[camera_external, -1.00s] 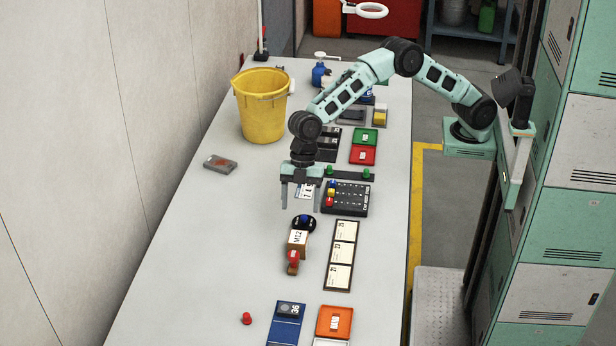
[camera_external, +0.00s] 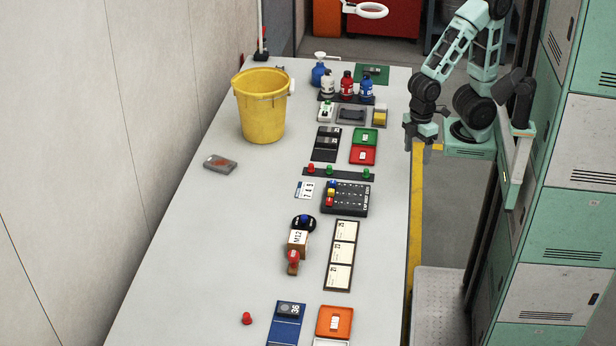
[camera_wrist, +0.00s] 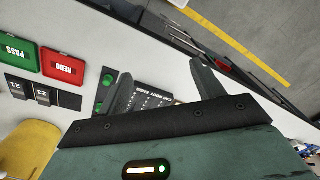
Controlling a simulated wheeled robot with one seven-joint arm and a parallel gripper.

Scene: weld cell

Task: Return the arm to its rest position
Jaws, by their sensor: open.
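My gripper (camera_external: 420,139) hangs beside the right edge of the table in the external view, off the tabletop, with my arm folded back near its mount. In the wrist view my gripper (camera_wrist: 165,85) has its two fingers spread apart, with nothing held between them. Part of the table edge and the black button board (camera_wrist: 148,98) show beyond the fingers.
The long white table (camera_external: 200,260) holds a yellow bucket (camera_external: 261,110), a black button board (camera_external: 350,199), a row of bottles (camera_external: 347,85), green and red trays (camera_external: 363,154) and a wooden block marked M12 (camera_external: 297,243). Teal lockers (camera_external: 560,220) stand at the right.

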